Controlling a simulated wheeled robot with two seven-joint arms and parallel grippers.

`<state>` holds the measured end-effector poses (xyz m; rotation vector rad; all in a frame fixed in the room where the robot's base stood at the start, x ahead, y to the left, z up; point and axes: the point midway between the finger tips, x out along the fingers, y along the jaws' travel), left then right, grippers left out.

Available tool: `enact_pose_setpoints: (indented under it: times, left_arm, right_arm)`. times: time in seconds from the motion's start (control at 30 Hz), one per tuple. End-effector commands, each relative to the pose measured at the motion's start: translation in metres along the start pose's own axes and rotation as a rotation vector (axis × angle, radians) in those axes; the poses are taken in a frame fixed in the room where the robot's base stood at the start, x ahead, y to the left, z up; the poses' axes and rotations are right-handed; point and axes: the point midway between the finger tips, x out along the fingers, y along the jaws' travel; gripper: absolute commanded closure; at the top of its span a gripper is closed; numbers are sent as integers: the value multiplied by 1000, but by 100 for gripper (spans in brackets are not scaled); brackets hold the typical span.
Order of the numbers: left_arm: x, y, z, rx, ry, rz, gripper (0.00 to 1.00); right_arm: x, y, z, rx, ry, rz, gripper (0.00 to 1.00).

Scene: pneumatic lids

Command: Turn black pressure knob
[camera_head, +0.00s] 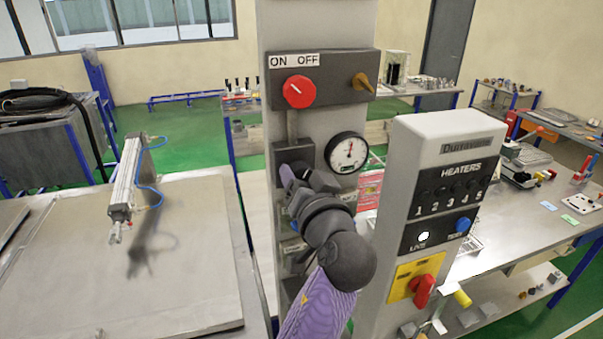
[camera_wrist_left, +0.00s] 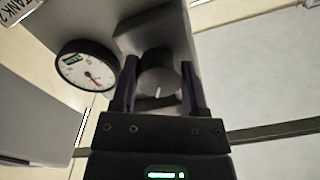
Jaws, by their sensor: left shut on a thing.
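The black pressure knob (camera_wrist_left: 158,70) sits between the two fingers of my left gripper (camera_wrist_left: 158,84) in the wrist view. A pale mark line shows on its face. My left gripper (camera_head: 290,178) is shut on the knob, with one finger on each side of it. In the head view the dark regulator block (camera_head: 293,152) shows on the grey column, and my wrist and gripper hide the knob. The round pressure gauge (camera_head: 346,153) is just right of the block, with a red needle; it also shows in the left wrist view (camera_wrist_left: 87,67). My right gripper is in neither view.
A red ON/OFF switch (camera_head: 298,92) and an orange-brown lever (camera_head: 363,82) are above on the column. A heater control box (camera_head: 440,160) with a red switch (camera_head: 423,291) stands close to the right. A metal table (camera_head: 185,290) with a pneumatic cylinder (camera_head: 126,178) is at left.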

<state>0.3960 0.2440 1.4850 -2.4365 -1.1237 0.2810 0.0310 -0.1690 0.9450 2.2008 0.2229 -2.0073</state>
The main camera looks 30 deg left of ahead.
Motion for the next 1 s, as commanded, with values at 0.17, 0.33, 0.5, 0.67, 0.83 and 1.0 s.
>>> enact_pose_setpoints:
  times: [0.17,0.33,0.5,0.67,0.83,1.0]
  left_arm:
    - [0,0,0,30,0,0,100]
    - [0,0,0,35,1,0,100]
    - [0,0,0,35,1,0,100]
    - [0,0,0,35,1,0,22]
    - [0,0,0,34,1,0,7]
    - [0,0,0,34,1,0,7]
  right_arm:
    - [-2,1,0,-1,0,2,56]
    - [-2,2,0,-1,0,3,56]
    - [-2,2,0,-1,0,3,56]
    - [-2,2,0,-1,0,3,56]
    - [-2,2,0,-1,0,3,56]
    - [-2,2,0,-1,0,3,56]
